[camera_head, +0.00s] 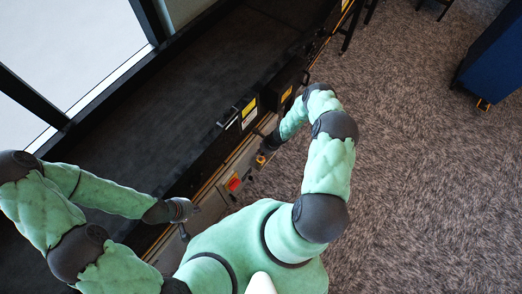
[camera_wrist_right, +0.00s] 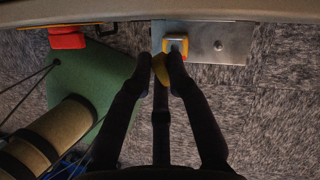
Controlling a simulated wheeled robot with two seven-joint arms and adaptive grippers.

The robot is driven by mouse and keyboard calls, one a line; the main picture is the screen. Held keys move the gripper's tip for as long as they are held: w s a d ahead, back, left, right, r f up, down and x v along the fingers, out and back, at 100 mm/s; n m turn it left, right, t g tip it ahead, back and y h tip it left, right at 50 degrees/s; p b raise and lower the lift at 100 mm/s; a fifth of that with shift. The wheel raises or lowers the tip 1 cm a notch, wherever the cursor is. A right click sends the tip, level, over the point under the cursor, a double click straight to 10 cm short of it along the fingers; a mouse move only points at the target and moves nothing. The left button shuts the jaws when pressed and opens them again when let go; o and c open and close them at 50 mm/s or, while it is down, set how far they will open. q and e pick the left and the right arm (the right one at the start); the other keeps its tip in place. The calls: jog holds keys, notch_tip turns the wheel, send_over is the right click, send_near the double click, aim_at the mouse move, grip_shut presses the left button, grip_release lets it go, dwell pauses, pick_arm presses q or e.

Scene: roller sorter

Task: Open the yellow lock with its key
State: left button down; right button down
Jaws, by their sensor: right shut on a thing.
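The yellow lock (camera_wrist_right: 176,43) is on a metal plate (camera_wrist_right: 230,45) at the top of the right wrist view. In the head view a small yellow spot (camera_head: 260,159) shows beside my right gripper (camera_head: 266,150). In the right wrist view my right gripper (camera_wrist_right: 163,62) is shut on a yellow key (camera_wrist_right: 160,70), its fingertips just below the lock. The key's tip is hidden, so I cannot tell whether it is in the lock. My left gripper (camera_head: 190,209) is by the conveyor's near side in the head view, too small to tell open or shut.
A red block (camera_head: 233,183) is on the conveyor's side panel; a red part (camera_wrist_right: 67,38) also shows in the right wrist view. The dark conveyor (camera_head: 200,90) runs diagonally. Carpet (camera_head: 420,170) lies clear to the right, with a blue piece of furniture (camera_head: 495,58) beyond.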

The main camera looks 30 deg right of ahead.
jog(key=shift+f+b, duration=2.55)
jog(key=shift+f, duration=0.95)
jog(key=shift+n+g+b, duration=0.3)
jog(key=shift+n+b, duration=0.8)
jog(key=shift+b, duration=1.6)
jog(key=shift+w+n+g+y+b, duration=0.1)
jog(key=shift+n+g+y+b, duration=0.25)
jog(key=shift+n+b, duration=0.7)
jog(key=shift+d+r+n+g, duration=0.15)
jog(key=shift+n+g, duration=0.1)
jog(key=shift+n, duration=0.1)
jog(key=n+g+b, duration=0.1)
jog(key=n+b, duration=0.1)
jog(key=shift+w+n, duration=0.1)
jog(key=shift+n, duration=0.2)
jog(key=shift+w+d+n+g+b, duration=0.1)
jog(key=shift+n+g+b, duration=0.7)
jog(key=shift+n+b, duration=1.1)
jog(key=shift+n+p, duration=0.4)
jog(key=shift+n, duration=0.1)
jog(key=shift+r, duration=0.15)
jog(key=shift+r+p, duration=1.7)
jog(key=shift+r, duration=0.65)
